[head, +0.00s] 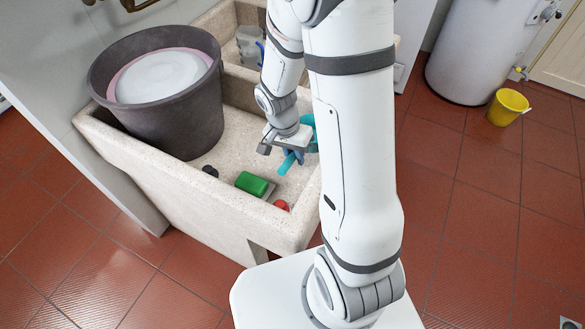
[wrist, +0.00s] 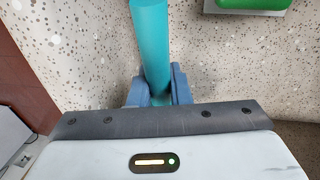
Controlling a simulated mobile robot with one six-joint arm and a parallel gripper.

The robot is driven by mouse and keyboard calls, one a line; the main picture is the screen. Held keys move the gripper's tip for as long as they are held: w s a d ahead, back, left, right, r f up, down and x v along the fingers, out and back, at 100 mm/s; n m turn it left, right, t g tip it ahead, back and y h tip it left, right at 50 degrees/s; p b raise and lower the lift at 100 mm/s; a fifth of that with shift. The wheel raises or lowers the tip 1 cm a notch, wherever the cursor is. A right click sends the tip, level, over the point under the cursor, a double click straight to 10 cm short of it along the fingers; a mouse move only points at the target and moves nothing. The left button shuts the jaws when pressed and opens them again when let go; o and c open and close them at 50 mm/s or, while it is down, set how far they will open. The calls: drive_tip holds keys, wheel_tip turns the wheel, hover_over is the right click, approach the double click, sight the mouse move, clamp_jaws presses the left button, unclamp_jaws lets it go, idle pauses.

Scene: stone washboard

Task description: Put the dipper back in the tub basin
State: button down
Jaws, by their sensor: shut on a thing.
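The dipper (head: 287,164) is turquoise; its handle points toward the front of the stone washboard and its cup end shows partly behind my gripper and arm. My gripper (head: 292,153) is shut on the dipper's handle, over the speckled stone basin (head: 160,152). In the wrist view the handle (wrist: 151,45) runs up between the blue fingers (wrist: 159,88); the cup is out of that view. I cannot tell whether the dipper touches the stone. A second stone compartment (head: 212,22) lies behind, partly hidden by my arm.
A green block (head: 251,184), a red item (head: 281,204) and a small dark item (head: 210,171) lie near the front. A clear jug (head: 249,45) stands in the rear compartment.

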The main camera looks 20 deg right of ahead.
drive_tip(key=shift+s+f, duration=0.1)
drive_tip(key=shift+f, duration=3.25)
drive_tip(key=shift+f+b, duration=0.15)
drive_tip(key=shift+b, duration=0.3)
drive_tip(key=c, duration=1.3)
unclamp_jaws()
drive_tip(key=shift+c, duration=0.2)
